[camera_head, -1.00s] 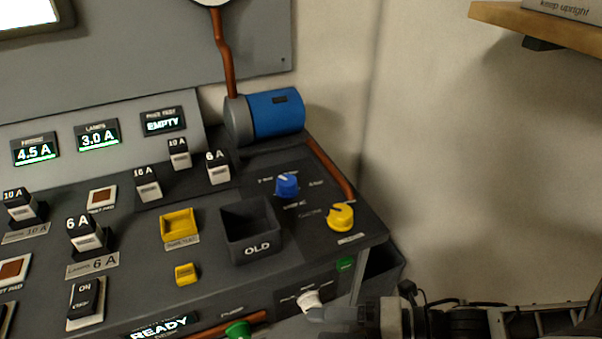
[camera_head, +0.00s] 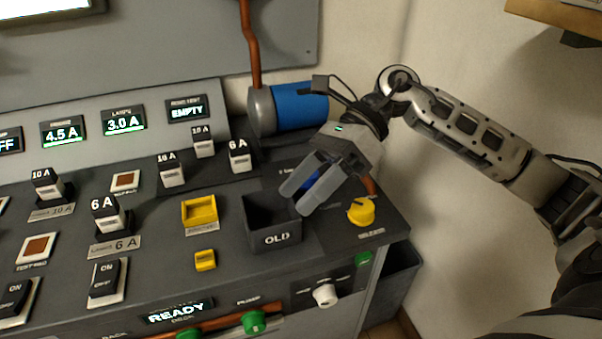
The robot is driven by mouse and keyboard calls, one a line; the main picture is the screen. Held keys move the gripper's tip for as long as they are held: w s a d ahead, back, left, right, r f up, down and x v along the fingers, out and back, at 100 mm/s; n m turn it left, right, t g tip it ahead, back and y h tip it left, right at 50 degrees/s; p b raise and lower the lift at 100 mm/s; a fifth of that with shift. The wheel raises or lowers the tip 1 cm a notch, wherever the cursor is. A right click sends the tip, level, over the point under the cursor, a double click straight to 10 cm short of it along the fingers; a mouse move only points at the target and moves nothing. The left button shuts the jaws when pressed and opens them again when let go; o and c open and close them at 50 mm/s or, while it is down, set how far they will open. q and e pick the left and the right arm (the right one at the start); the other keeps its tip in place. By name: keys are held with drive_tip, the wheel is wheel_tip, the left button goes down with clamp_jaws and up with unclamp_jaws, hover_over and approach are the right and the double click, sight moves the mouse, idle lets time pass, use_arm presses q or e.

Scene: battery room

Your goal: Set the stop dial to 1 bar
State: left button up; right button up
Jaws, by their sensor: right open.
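A blue dial (camera_head: 310,181) sits on the sloped dark panel, behind the bin marked OLD. Only a bit of its blue shows between the fingers of my right gripper (camera_head: 297,200). The fingers are apart, reaching down over the dial from the upper right; I cannot tell whether they touch it. The dial's pointer and most of its small labels are hidden. A yellow dial (camera_head: 361,212) stands to the right, in front, with labels too small to read. My left gripper is not in view.
The black OLD bin (camera_head: 277,237) is just left of my fingers. A blue cylinder (camera_head: 300,107) with a copper pipe stands behind. A white knob (camera_head: 325,295) is on the front face. Fuses (camera_head: 240,157) stand to the left. A wooden shelf (camera_head: 560,15) is at upper right.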

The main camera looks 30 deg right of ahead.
drive_tip(key=w+d+r+m+t+h+b, duration=0.1)
drive_tip(key=w+d+r+m+t+h, duration=0.1)
drive_tip(key=w+d+h, duration=0.35)
drive_tip(key=w+d+r+m+t+h, duration=0.1)
drive_tip(key=w+d+r+t+h, duration=0.15)
drive_tip(key=d, duration=0.55)
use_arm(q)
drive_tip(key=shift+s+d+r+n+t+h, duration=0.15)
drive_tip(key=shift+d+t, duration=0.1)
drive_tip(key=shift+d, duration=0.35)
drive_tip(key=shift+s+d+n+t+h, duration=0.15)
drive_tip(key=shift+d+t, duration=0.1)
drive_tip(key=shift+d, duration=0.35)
use_arm(e)
drive_tip(key=shift+h, duration=0.3)
drive_tip(key=x, duration=1.4)
drive_tip(key=shift+a+f, duration=0.15)
drive_tip(key=shift+f, duration=0.3)
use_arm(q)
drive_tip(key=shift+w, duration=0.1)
use_arm(e)
drive_tip(key=c, duration=1)
